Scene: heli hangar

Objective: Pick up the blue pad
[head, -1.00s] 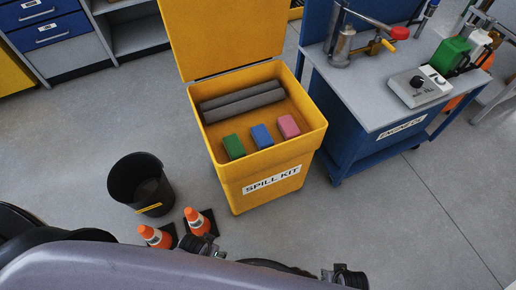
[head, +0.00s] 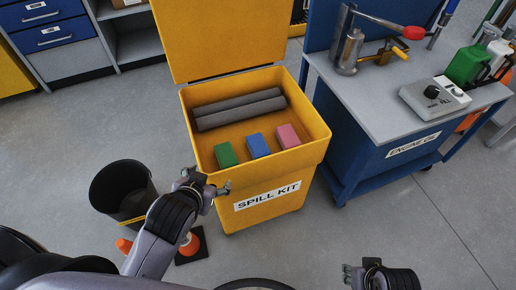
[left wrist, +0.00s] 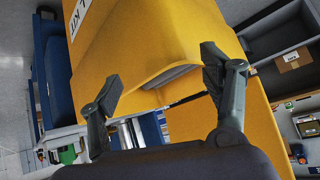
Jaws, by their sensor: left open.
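The blue pad (head: 258,145) lies in the yellow spill kit bin (head: 275,178), between a green pad (head: 226,155) and a pink pad (head: 288,136). My left gripper (head: 216,187) is at the bin's front left corner, apart from the blue pad. In the left wrist view its fingers (left wrist: 158,82) are spread with nothing between them, facing the yellow bin (left wrist: 140,40). The blue pad does not show in that view. My right gripper (head: 347,275) is low in the head view, right of the bin and away from the pads; its finger opening is unclear.
Two grey rolls (head: 240,108) lie at the back of the bin, below its raised lid (head: 222,40). A black bucket (head: 118,190) and an orange cone (head: 190,244) stand left of the bin. A blue cart (head: 375,120) stands close on the right.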

